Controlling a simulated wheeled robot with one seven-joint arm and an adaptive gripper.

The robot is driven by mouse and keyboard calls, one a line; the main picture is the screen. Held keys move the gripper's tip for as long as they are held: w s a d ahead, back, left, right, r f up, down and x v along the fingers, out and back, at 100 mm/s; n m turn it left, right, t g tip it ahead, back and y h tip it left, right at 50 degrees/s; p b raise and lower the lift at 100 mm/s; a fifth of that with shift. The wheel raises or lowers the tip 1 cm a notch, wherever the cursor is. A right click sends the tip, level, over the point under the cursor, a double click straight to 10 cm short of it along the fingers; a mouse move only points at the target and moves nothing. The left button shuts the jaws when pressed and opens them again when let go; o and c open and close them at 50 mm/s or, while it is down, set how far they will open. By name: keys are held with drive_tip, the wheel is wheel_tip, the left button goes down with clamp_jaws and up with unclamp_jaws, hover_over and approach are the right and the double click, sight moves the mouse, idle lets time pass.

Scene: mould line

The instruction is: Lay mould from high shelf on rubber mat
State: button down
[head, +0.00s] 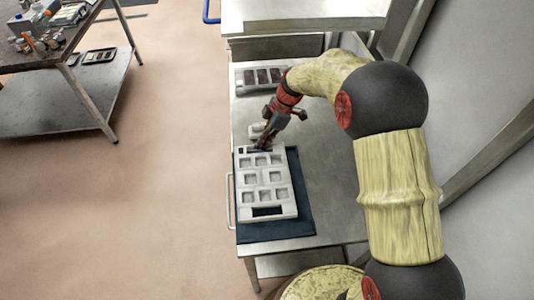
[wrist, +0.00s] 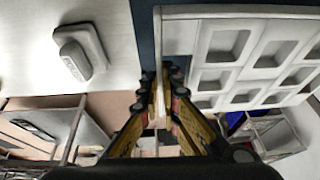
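The mould (head: 262,205) is a pale grey slab with rows of square pockets and a dark slot at each end. In the head view it is over the dark blue rubber mat (head: 305,220), which shows along its right and near sides. I cannot tell whether its underside touches the mat. My gripper (head: 262,147) is at the mould's far end, by the slot. In the wrist view the fingers (wrist: 160,105) are closed around the mould's end bar, with the pocketed face (wrist: 190,45) to the right. A strip of the mat (wrist: 143,40) shows beside it.
A second mould-like tray (head: 260,78) lies at the back of the metal table (head: 315,150). A small pale block (wrist: 80,52) lies beyond the mat. The high shelf (head: 300,14) is above the back. A cluttered workbench (head: 50,30) stands left across open floor.

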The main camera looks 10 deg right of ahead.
drive_tip(key=shift+s+d+f, duration=0.25)
drive_tip(key=shift+d+f, duration=0.35)
drive_tip(key=shift+f, duration=0.15)
drive_tip(key=f, duration=0.2)
drive_tip(key=f+b, duration=0.1)
drive_tip(key=shift+s+d+f, duration=0.1)
drive_tip(key=shift+d+f, duration=0.05)
drive_tip(key=shift+d, duration=0.15)
drive_tip(key=shift+f, duration=0.1)
drive_tip(key=shift+f, duration=0.2)
drive_tip(key=c, duration=2.1)
unclamp_jaws()
drive_tip(key=shift+r, duration=0.1)
drive_tip(key=shift+c, duration=0.2)
drive_tip(key=shift+o, duration=0.5)
drive_tip(key=shift+r, duration=0.1)
